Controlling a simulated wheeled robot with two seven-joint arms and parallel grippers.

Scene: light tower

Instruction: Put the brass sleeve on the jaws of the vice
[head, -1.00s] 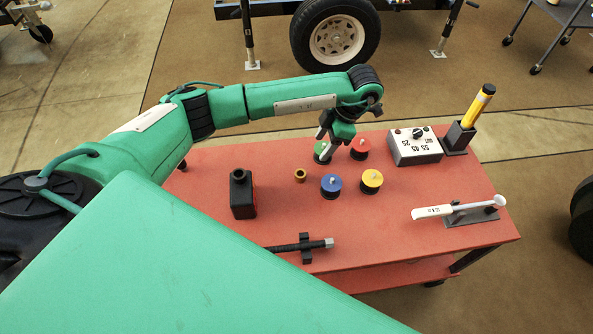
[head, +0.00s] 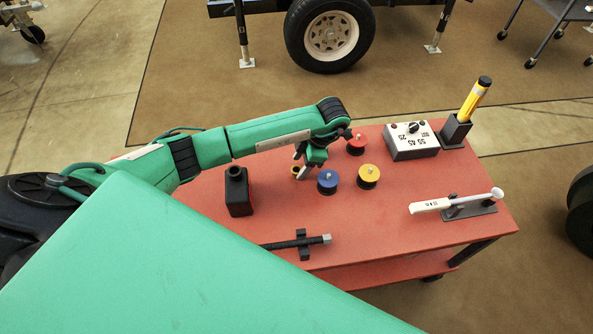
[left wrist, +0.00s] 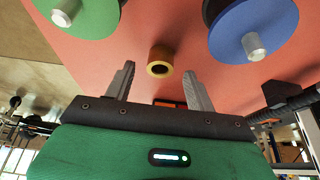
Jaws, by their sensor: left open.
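The small brass sleeve (head: 296,171) stands on the red cart top, partly covered by my left gripper (head: 301,168). In the left wrist view the sleeve (left wrist: 160,60) shows its round hole and lies just beyond the fingertips, roughly between their lines. The left gripper (left wrist: 157,78) is open and empty, with a gap between each finger and the sleeve. A low black clamp-like block (head: 302,244) with a rod through it lies at the front of the cart. I cannot tell for certain whether this is the vice. My right gripper is not in view.
A blue spool (head: 327,182) and a yellow one (head: 368,176) stand close right of the gripper, a red one (head: 356,145) behind. A green spool (left wrist: 88,15) is near one finger. A black block (head: 238,192) stands left.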

